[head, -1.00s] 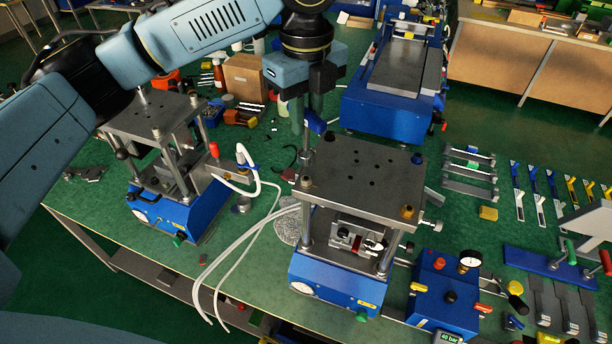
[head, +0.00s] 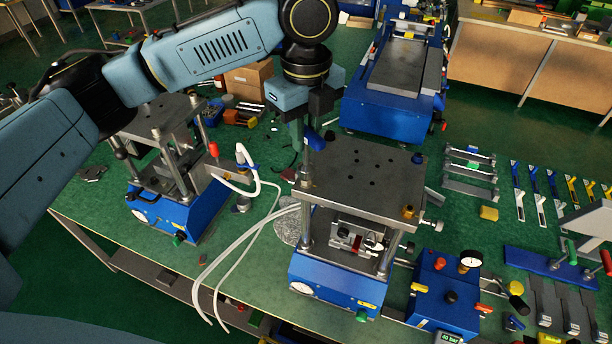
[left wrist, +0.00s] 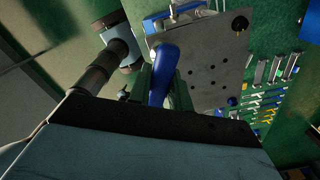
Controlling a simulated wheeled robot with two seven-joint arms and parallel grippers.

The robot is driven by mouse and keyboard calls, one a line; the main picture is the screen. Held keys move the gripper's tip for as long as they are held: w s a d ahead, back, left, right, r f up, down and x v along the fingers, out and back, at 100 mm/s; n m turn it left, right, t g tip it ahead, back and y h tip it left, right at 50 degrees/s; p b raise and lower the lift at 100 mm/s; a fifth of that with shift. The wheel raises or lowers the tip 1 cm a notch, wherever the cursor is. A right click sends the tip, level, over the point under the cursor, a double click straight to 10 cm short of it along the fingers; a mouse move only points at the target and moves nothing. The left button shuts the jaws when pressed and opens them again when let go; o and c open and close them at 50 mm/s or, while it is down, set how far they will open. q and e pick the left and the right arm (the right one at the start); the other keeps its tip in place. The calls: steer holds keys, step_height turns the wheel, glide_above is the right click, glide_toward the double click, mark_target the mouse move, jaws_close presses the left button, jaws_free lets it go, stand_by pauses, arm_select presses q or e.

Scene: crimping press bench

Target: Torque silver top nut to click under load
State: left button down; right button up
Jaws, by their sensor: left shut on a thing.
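The middle press's dark top plate (head: 365,182) is level on posts above its blue base (head: 335,285). A silver nut (head: 306,182) is at the plate's near left corner, a brass nut (head: 408,212) at the near right and a blue one (head: 418,158) at the far right. My left gripper (head: 304,130) is shut on a blue-handled tool (head: 314,139) above the left edge. The tool's lower end is close over the silver nut; whether it sits on it I cannot tell. The blue handle also shows in the left wrist view (left wrist: 164,65). My right gripper is out of view.
A second press (head: 160,125) stands to the left, with pale hoses (head: 240,250) between the presses. A blue pump box (head: 440,292) with a gauge stands at the right front. A large blue machine (head: 395,75) is behind. Several coloured tools lie at the right.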

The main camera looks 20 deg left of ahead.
arm_select(q)
steer(key=shift+f, duration=1.1)
steer(key=shift+m+p, duration=0.3)
steer(key=shift+m, duration=0.3)
steer(key=m, duration=0.9)
steer(key=shift+m, duration=0.4)
steer(key=m, duration=1)
steer(key=shift+m, duration=0.4)
